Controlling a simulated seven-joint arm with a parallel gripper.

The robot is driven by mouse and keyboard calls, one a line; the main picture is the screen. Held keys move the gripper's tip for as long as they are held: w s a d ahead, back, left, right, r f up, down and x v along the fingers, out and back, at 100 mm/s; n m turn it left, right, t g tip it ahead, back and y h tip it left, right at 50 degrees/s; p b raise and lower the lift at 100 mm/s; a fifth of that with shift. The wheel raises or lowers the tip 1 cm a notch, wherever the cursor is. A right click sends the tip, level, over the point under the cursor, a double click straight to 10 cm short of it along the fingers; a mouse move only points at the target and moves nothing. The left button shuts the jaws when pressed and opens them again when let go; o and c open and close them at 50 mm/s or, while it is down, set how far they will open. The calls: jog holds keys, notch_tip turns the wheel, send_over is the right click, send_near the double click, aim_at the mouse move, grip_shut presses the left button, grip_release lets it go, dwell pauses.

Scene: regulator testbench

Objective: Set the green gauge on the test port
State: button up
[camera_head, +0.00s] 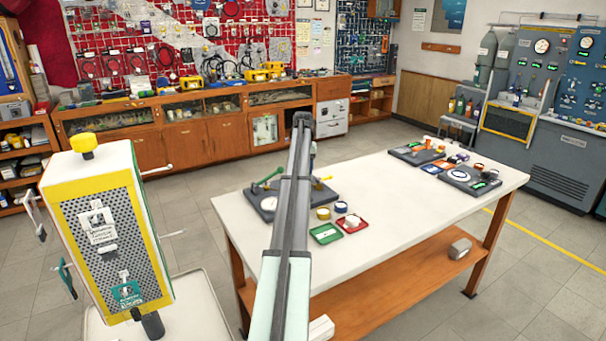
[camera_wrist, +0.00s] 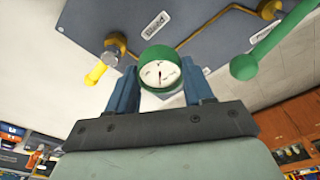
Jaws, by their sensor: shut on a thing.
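The green gauge (camera_wrist: 160,71), with a white dial and a needle, sits between the two blue fingers of my gripper (camera_wrist: 163,80) in the wrist view. My gripper is shut on it, with the dial facing the camera. Beyond it is a grey board (camera_wrist: 205,30) with brass piping, a yellow-handled fitting (camera_wrist: 98,72) at left and a green lever (camera_wrist: 262,52) at right. I cannot make out the test port, nor tell whether the gauge touches the board. In the head view my arm hides the gauge and gripper; the board (camera_head: 262,204) shows beside the arm.
A green tray (camera_head: 326,234) and a red tray (camera_head: 352,224) lie on the white table (camera_head: 390,222) right of my arm. Yellow and blue-rimmed rings (camera_head: 341,207) stand near them. More dark boards (camera_head: 470,180) are at the far right. The table's middle is clear.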

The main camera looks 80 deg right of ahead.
jog(key=d, duration=0.2)
jog(key=w+d, duration=0.1)
jog(key=d, duration=0.5)
jog(key=shift+w+r, duration=0.15)
jog(key=shift+w, duration=0.15)
jog(key=shift+f, duration=2.35)
jog(key=shift+f, duration=0.5)
jog(key=o, duration=1.2)
jog(key=shift+c, duration=0.2)
jog(key=shift+o, duration=0.4)
jog(key=shift+o, duration=1.4)
jog(key=shift+r, duration=0.1)
notch_tip(320, 180, up, 8)
